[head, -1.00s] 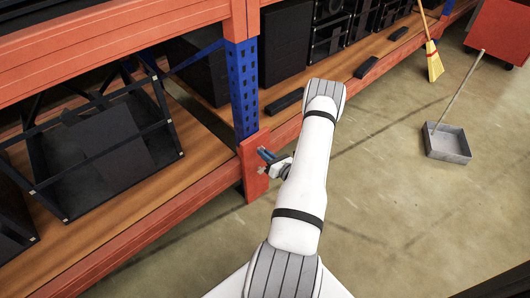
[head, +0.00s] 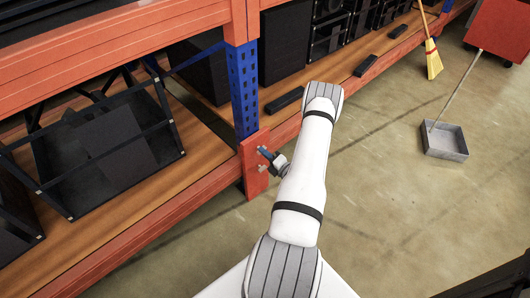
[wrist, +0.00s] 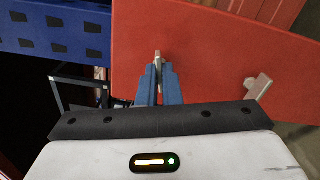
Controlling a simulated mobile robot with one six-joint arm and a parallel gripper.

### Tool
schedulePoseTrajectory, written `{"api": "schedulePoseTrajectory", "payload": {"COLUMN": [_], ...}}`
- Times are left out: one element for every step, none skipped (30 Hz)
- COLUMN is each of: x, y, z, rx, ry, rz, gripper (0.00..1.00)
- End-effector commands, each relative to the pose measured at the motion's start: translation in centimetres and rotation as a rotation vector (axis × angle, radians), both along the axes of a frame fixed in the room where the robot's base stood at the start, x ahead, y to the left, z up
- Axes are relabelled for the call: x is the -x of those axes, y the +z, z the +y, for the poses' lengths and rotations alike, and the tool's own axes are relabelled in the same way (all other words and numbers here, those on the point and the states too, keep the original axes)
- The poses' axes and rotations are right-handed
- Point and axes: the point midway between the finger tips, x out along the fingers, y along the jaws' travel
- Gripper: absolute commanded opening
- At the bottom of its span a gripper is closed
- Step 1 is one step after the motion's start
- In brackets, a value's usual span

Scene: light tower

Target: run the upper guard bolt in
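The red guard plate (head: 256,176) sits at the foot of the blue upright. It fills much of the wrist view (wrist: 215,45). The upper guard bolt (wrist: 157,58) is a pale, flat-headed piece standing out from the plate. My gripper (wrist: 159,70) has its blue fingers close together, one on each side of this bolt, and looks shut on it. The fingertips hide part of the bolt. In the head view my gripper (head: 266,154) is at the upper part of the plate. The lower bolt (wrist: 258,86) stands out to the right in the wrist view, apart from the fingers.
The blue upright (head: 243,90) and orange shelf beams (head: 190,190) frame the rack beside my arm. A black open-frame box (head: 100,150) stands on the wooden shelf. A dustpan (head: 445,140) and broom (head: 433,60) are to the right. The floor between is clear.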

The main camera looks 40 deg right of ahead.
Motion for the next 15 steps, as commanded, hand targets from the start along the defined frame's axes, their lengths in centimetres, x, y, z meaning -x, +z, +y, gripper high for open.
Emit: {"api": "schedulePoseTrajectory", "payload": {"x": [0.08, 0.08, 0.08, 0.08, 0.08, 0.08, 0.08, 0.08, 0.08, 0.08, 0.08, 0.08, 0.08, 0.08, 0.08], "y": [-0.03, -0.03, -0.03, -0.05, -0.05, -0.05, -0.06, -0.07, -0.07, -0.07, -0.08, -0.08, -0.08, -0.08, -0.07], "z": [-0.01, 0.0, 0.0, 0.01, 0.01, 0.01, 0.02, 0.02, 0.02, 0.02, 0.01, 0.0, 0.0, 0.0, -0.01], "rx": [-0.046, -0.075, -0.112, -0.14, -0.169, -0.207, -0.236, -0.264, -0.302, -0.33, -0.359, -0.397, -0.425, -0.452, -0.491], "ry": [-0.002, -0.002, -0.002, -0.002, -0.002, -0.002, -0.002, -0.002, -0.002, -0.002, -0.002, -0.002, -0.003, -0.003, -0.003], "rz": [0.006, 0.008, 0.011, 0.014, 0.016, 0.019, 0.021, 0.023, 0.026, 0.028, 0.031, 0.034, 0.035, 0.038, 0.041], "gripper": [0.0, 0.0, 0.0, 0.0, 0.0, 0.0, 0.0, 0.0, 0.0, 0.0, 0.0, 0.0, 0.0, 0.0, 0.0]}}
